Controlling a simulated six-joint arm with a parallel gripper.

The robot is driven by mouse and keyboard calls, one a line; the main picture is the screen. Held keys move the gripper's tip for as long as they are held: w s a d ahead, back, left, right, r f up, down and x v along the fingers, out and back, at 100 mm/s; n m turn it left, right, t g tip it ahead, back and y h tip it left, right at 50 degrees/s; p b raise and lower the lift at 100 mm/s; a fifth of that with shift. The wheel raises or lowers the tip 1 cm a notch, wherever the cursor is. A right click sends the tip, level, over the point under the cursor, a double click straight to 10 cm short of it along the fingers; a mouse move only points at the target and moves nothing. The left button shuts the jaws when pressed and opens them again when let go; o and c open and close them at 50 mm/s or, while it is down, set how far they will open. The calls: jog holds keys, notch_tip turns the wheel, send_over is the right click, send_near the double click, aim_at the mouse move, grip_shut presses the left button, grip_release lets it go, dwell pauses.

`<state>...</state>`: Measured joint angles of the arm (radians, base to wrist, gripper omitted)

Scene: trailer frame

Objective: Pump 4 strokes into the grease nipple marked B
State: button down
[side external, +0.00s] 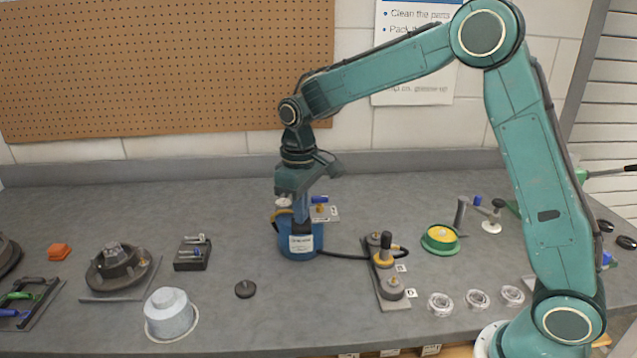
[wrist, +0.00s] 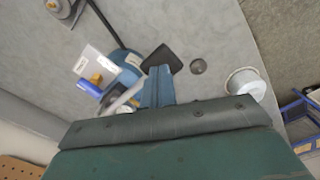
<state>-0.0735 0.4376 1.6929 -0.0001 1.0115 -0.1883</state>
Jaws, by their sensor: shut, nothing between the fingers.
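A blue grease pump (side external: 298,243) with a white label stands mid-bench; it also shows in the wrist view (wrist: 125,68). My gripper (side external: 301,218) points down over it, shut and empty, its fingertips at the pump's black pad (wrist: 162,59). Whether they touch it I cannot tell. A black hose (side external: 343,256) runs from the pump to a yellow-ringed coupler (side external: 384,258) at the middle of a dark nipple plate (side external: 379,283). A small tag (side external: 401,268) sits beside it, its letter too small to read surely. Round fittings (side external: 391,288) stand on the plate.
A blue-topped valve (side external: 320,199) and white card (side external: 326,214) are right behind the pump.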

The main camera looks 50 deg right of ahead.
jog(key=shift+f, duration=0.85)
jog(key=shift+r, duration=0.15)
notch_tip(320, 180, up, 12)
jog(key=shift+w+d+f, duration=0.2)
jog(key=shift+w+d, duration=0.15)
dwell(0.9)
dwell(0.5)
jog(key=s+d+r+m+t, duration=0.1)
jog(key=s+r, duration=0.2)
jog(key=s, duration=0.4)
jog(key=s+d+r+t, duration=0.1)
jog(key=s+r+t, duration=0.1)
jog(key=s, duration=0.6)
jog(key=s+f+m+t, duration=0.1)
jog(key=s+f, duration=0.1)
jog(key=s, duration=0.5)
jog(key=s+f+m+t, duration=0.1)
jog(key=s+f, duration=0.1)
jog(key=s, duration=0.5)
jog(key=shift+d+f+t, duration=0.3)
jog(key=shift+d, duration=0.05)
